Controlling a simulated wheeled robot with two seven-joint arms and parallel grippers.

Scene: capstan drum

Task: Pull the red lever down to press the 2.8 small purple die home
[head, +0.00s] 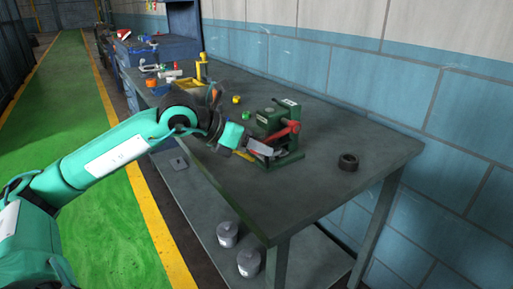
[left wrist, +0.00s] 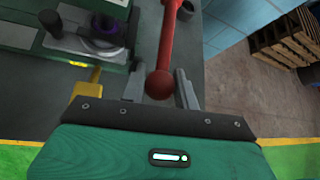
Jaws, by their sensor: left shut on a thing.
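A green press (head: 275,122) stands on the grey workbench (head: 335,187). Its red lever (head: 287,131) slopes down toward my left gripper (head: 265,149). In the left wrist view the lever (left wrist: 168,42) ends in a red ball, which sits between the two fingers of the left gripper (left wrist: 156,78). The gripper is shut on the lever at this ball end. A purple ring-like die (left wrist: 106,28) shows on the press beside the lever, partly covered by a grey cylinder part. How deep the die sits cannot be told. My right gripper is out of view.
A dark ring (head: 348,162) lies on the bench right of the press. Grey cans (head: 228,235) stand on the lower shelf. A tiled wall (head: 440,120) runs behind the bench.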

